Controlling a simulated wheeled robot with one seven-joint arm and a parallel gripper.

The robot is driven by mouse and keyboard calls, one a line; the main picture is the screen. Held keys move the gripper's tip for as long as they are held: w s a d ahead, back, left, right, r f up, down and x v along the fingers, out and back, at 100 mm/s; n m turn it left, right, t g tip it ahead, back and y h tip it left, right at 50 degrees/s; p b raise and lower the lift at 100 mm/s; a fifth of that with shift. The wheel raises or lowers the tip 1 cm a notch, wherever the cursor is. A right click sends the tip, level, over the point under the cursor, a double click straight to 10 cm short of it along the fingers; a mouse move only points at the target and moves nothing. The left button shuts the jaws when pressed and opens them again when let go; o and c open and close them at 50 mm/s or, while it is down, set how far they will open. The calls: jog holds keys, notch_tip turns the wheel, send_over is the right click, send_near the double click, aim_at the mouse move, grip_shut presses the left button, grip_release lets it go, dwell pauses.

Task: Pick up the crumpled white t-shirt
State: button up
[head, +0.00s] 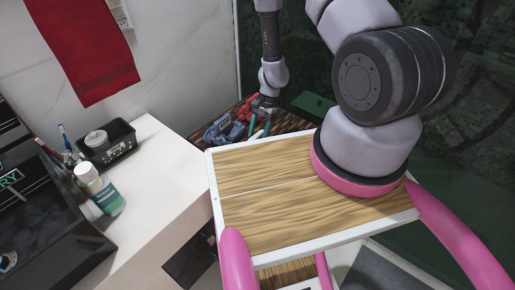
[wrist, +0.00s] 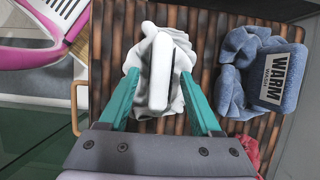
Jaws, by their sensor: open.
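The crumpled white t-shirt (wrist: 182,58) lies on a dark striped wooden surface in the wrist view. A white slab-like piece (wrist: 158,72) with a dark edge lies over its middle; I cannot tell whether it is separate. My gripper (wrist: 159,77) is open, with one teal finger on each side of the white bundle. I cannot tell whether the fingers touch the cloth. In the head view my gripper (head: 261,130) points down behind the wooden top, and I cannot make out the t-shirt there.
A blue cloth (wrist: 243,62) with a "WARM" label lies right of the t-shirt. A red cloth (wrist: 249,151) is at lower right. A white counter (head: 165,185) with a black basket (head: 122,148) and a bottle (head: 107,198) stands at left. A red towel (head: 84,45) hangs on the wall.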

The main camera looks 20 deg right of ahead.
jog(key=shift+s+a+f, duration=0.15)
jog(key=shift+a+f, duration=0.05)
jog(key=shift+f, duration=0.4)
grip_shut()
dwell(1.0)
